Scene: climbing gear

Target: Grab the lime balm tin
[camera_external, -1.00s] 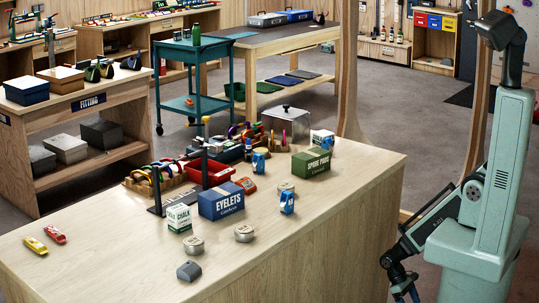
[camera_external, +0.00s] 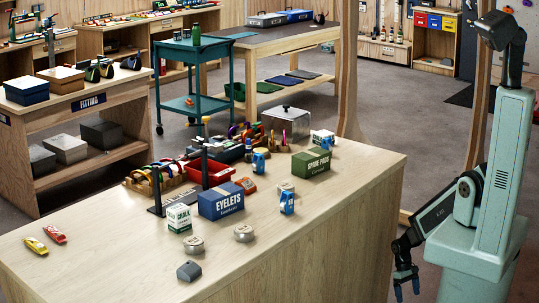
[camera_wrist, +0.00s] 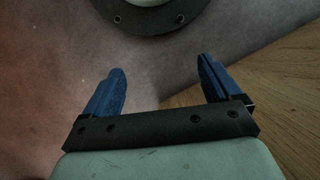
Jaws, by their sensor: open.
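Three small round silver tins stand on the wooden table: one at the front (camera_external: 193,245), one to its right (camera_external: 244,233), and one farther back (camera_external: 286,187), partly hidden. Their labels are too small to read, so I cannot tell which is the lime balm tin. My gripper (camera_external: 406,289) hangs beside the table's right end, below the tabletop and well apart from the tins. In the wrist view its two blue fingers (camera_wrist: 163,85) are spread, with nothing between them.
A blue EYELETS box (camera_external: 221,202), a white chalk box (camera_external: 179,218) and a blue-and-white item (camera_external: 287,202) stand near the tins. A green box (camera_external: 311,162) is at the back right. A grey block (camera_external: 188,271) lies in front. The right tabletop (camera_external: 340,215) is clear.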

